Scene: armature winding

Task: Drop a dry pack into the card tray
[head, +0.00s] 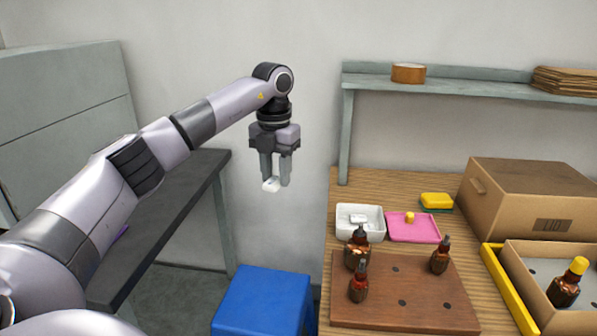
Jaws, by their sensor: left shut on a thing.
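My left gripper (274,181) points down and is shut on a small white dry pack (271,185), which shows at its fingertips. It holds the pack in the air, left of the wooden bench. The card tray (521,291) is the low open cardboard box at the right edge. The tray is cut off by the picture's edge. My left gripper is far from it. My right gripper is not in view.
On the wooden bench (312,320) are a white dish (375,235) with white items, a pink mat (420,231), a holed brown board (440,318) with several dropper bottles, and a closed carton (530,190). A yellow strip (500,290) borders the tray. A blue stool (260,300) stands left.

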